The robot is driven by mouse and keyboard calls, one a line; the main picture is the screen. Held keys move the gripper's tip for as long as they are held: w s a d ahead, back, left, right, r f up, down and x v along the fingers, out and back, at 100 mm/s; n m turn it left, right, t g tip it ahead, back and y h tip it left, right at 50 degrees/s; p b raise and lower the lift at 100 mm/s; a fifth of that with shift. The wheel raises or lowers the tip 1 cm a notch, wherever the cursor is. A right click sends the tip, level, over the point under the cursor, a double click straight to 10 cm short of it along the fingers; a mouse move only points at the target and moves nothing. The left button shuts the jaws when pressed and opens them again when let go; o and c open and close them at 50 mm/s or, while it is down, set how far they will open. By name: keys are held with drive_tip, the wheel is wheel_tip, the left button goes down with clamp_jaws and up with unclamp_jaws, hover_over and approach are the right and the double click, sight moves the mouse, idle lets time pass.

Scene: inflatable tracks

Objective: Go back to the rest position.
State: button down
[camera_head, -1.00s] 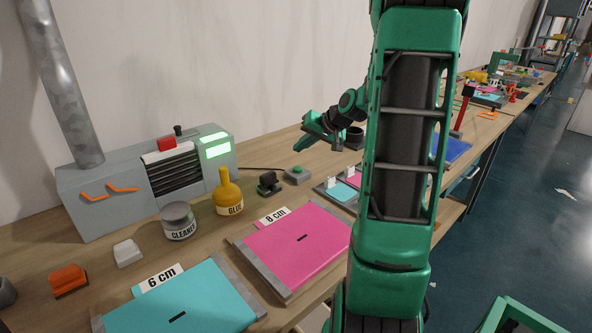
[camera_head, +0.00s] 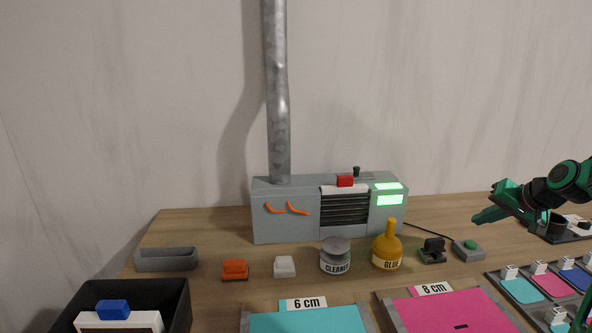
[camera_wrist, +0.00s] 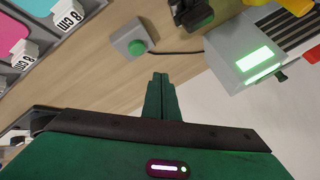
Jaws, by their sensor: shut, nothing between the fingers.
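My gripper (camera_head: 478,219) is at the right of the head view, green, held above the workbench near its back edge. Its fingers point left, toward the small box with the green button (camera_head: 468,249). In the wrist view my gripper (camera_wrist: 160,78) shows its two green fingers together and empty. The same button box (camera_wrist: 133,42) is beyond the fingertips in that view, apart from them.
The grey machine (camera_head: 300,225) with its duct stands at the back. A cleaner tin (camera_head: 336,258), a glue bottle (camera_head: 386,252), a black device (camera_head: 432,251), an orange block (camera_head: 235,270) and a dark bin (camera_head: 180,300) are on the bench. Cyan (camera_head: 310,321) and pink (camera_head: 455,312) panels lie in front.

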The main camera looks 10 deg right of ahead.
drive_tip(key=s+a+g, duration=0.3)
drive_tip(key=s+a, duration=0.2)
drive_tip(key=s, duration=0.5)
drive_tip(key=s+a+f+g, duration=0.1)
drive_tip(key=s+a+g, duration=0.1)
drive_tip(key=s+a, duration=0.4)
drive_tip(key=s+a+f+n+g, duration=0.1)
drive_tip(key=s+a+g, duration=0.2)
drive_tip(key=s, duration=1.3)
drive_tip(key=a, duration=0.3)
drive_tip(key=shift+a+f+g+h, duration=0.15)
drive_tip(key=shift+g+h, duration=0.15)
drive_tip(key=shift+w+f, duration=0.35)
drive_tip(key=shift+w, duration=0.4)
drive_tip(key=shift+s+r, duration=0.1)
drive_tip(key=shift+s, duration=0.05)
